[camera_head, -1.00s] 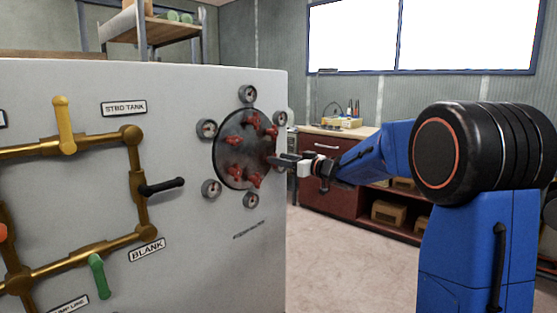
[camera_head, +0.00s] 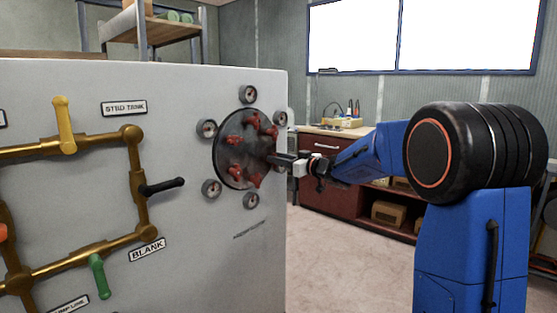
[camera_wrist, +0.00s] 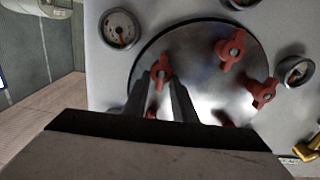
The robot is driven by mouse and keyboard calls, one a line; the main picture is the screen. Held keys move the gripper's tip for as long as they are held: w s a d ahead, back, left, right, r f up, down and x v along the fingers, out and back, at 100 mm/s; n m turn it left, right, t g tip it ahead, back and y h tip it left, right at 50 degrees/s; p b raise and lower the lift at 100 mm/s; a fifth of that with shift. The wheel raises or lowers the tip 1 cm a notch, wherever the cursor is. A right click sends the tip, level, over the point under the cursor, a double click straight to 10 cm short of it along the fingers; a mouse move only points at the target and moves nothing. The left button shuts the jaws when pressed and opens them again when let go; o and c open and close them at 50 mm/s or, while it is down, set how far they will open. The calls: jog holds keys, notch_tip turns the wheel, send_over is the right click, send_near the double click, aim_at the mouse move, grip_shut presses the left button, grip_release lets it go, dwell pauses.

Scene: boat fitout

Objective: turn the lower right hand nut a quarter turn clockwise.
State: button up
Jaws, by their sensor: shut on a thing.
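The lower right hand nut is a red wing nut (camera_wrist: 160,70) on a round dark metal cover (camera_head: 222,155). In the wrist view it sits between the two finger ends of my gripper (camera_wrist: 162,86), which is shut on it. In the head view my gripper (camera_head: 276,158) reaches in from the right to the cover's right edge and mostly hides this nut. Several other red nuts stand around the cover, among them the upper left (camera_head: 233,141), lower left (camera_head: 234,168) and bottom (camera_head: 255,180) ones.
Round gauges ring the cover, one at the top (camera_head: 248,94) and one at the lower left (camera_head: 211,188). Brass pipes with coloured levers, such as a black lever (camera_head: 162,187), are on the panel's left. A red cabinet (camera_head: 325,180) stands behind my arm.

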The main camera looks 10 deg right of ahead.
jog(key=o, duration=1)
jog(key=v, duration=1.7)
jog(key=shift+s+d, duration=0.1)
jog(key=shift+s, duration=0.1)
jog(key=shift+c, duration=0.2)
